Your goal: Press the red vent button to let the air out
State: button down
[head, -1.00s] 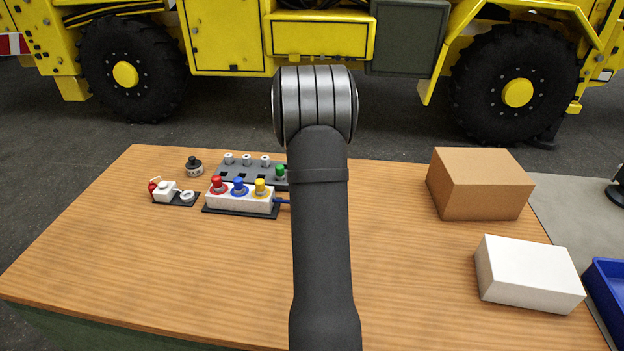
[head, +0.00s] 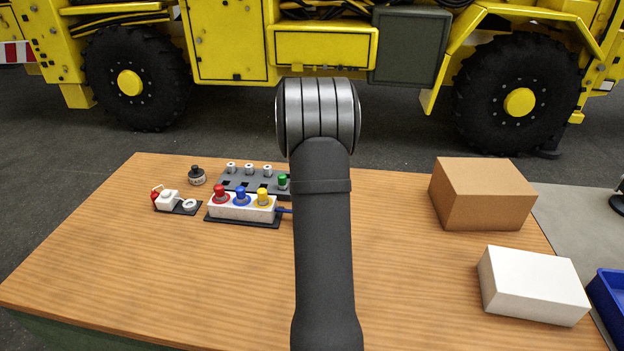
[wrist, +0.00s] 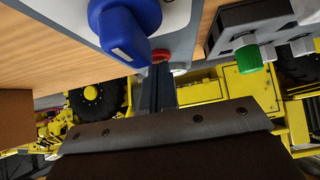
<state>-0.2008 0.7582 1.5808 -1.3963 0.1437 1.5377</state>
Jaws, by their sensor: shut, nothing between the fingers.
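A small red round part (wrist: 160,55), which looks like the red vent button, shows in the wrist view just beyond my fingertips. It sits by a pale panel beside a large blue knob or lever (wrist: 124,32). My gripper (wrist: 158,72) is shut and empty, with its tips very close to the red part; I cannot tell whether they touch it. In the head view my arm hides the gripper and this red part. A white block there carries a red knob (head: 221,194), a blue knob (head: 241,196) and a yellow knob (head: 263,197).
A grey rack with a green cap (head: 282,181) stands behind the white block. A small white fitting with a red part (head: 168,198) and a black cap (head: 197,175) are at left. A brown box (head: 482,197) and a white box (head: 532,287) stand right. The table's front left is clear.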

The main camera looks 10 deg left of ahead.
notch_tip(320, 180, up, 4)
jog(key=shift+s+r, duration=0.1)
jog(key=v, duration=0.9)
jog(key=shift+s, duration=0.25)
jog(key=shift+r, duration=0.1)
jog(key=x, duration=0.8)
jog(key=shift+w, duration=0.3)
jog(key=shift+w+r, duration=0.15)
jog(key=shift+w, duration=0.05)
jog(key=shift+v, duration=1.75)
jog(key=shift+w, duration=0.1)
